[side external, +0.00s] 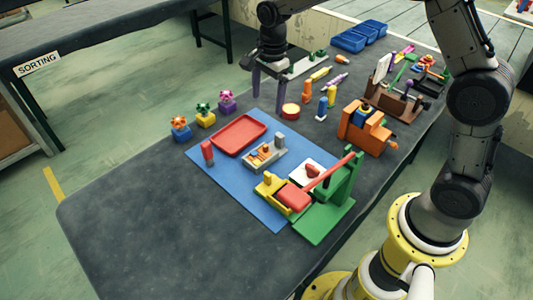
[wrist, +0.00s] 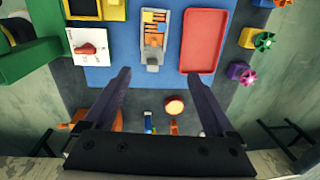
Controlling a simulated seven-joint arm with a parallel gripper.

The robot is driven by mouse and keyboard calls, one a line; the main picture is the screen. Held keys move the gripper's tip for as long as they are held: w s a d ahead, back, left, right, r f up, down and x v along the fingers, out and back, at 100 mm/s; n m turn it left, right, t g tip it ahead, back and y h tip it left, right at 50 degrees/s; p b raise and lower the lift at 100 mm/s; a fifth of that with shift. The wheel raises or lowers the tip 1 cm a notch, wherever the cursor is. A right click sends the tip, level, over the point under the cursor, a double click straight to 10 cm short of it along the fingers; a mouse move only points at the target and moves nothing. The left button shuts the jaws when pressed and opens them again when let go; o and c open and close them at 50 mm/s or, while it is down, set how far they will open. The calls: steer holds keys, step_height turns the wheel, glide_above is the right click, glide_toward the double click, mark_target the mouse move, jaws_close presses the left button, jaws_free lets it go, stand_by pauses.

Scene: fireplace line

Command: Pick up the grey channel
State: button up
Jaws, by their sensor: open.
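My gripper (side external: 267,102) is open and empty, pointing down above the dark table, behind the mat in the side view. In the wrist view my gripper's dark purple fingers (wrist: 155,75) are wide apart. The holder lies beyond the fingertips, apart from them.
The red tray (side external: 240,135) and a green stand with a red lever (side external: 338,175) flank the holder. An orange block device (side external: 365,130) and several small figures stand around. The table's front left is clear.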

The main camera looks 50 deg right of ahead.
steer(key=g, duration=0.1)
glide_above(266, 145)
steer(key=f, duration=1.1)
steer(key=shift+s+d+f, duration=0.1)
steer(key=shift+s+f, duration=0.2)
steer(key=shift+f, duration=0.05)
steer(key=shift+w+f, duration=0.15)
steer(key=shift+f, duration=1.4)
steer(key=shift+w+f, duration=0.1)
steer(key=shift+f, duration=1.4)
jaws_close()
steer(key=shift+w+r, duration=0.1)
